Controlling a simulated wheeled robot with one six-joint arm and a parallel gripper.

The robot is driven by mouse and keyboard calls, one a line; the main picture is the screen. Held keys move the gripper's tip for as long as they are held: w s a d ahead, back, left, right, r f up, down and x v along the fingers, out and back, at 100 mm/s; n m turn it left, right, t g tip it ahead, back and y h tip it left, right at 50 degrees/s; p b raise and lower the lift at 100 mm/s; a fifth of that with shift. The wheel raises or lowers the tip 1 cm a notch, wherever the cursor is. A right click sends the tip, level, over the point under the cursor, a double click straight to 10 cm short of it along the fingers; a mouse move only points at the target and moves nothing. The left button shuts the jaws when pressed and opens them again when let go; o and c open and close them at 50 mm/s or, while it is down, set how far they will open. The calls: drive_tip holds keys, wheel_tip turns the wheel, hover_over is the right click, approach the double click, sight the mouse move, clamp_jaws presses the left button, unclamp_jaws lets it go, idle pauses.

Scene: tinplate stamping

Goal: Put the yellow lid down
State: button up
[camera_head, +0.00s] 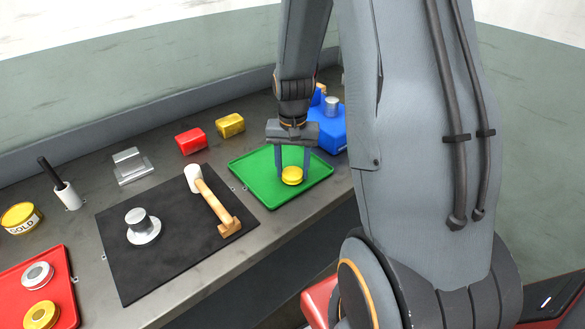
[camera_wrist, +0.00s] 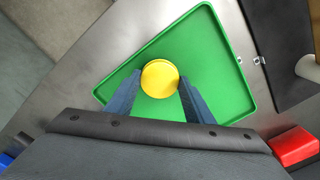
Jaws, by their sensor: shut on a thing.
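The yellow lid (camera_head: 292,176) is a small round gold-yellow piece over the green tray (camera_head: 312,193). In the wrist view the lid (camera_wrist: 160,79) sits between the two fingertips, over the middle of the green tray (camera_wrist: 222,62). My gripper (camera_head: 292,172) points down and is shut on the lid. The lid is at or very near the tray's surface; I cannot tell whether it touches. No other object shows in the green tray.
A black mat (camera_head: 172,265) with a mallet (camera_head: 212,200) and a metal form (camera_head: 141,224) lies left of the green tray. Red (camera_head: 191,141) and yellow (camera_head: 230,125) blocks stand behind. A blue object (camera_head: 327,128) is close on the right.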

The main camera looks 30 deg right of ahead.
sight(293, 173)
drive_tip(key=shift+f, duration=0.35)
drive_tip(key=o, duration=1)
drive_tip(key=shift+f, duration=0.1)
wheel_tip(293, 173, up, 12)
drive_tip(key=b, duration=0.3)
drive_tip(key=s+a+f+n, duration=0.1)
drive_tip(key=s+a+n, duration=0.1)
drive_tip(key=s+a, duration=0.1)
drive_tip(key=s+a+f+n, duration=0.1)
drive_tip(key=s+a+n, duration=0.1)
drive_tip(key=s+a, duration=0.2)
drive_tip(key=s+a+f+n+t, duration=0.1)
drive_tip(key=s+a+f+n, duration=0.1)
drive_tip(key=s+a, duration=0.2)
drive_tip(key=shift+f+n, duration=0.1)
drive_tip(key=shift+n, duration=0.3)
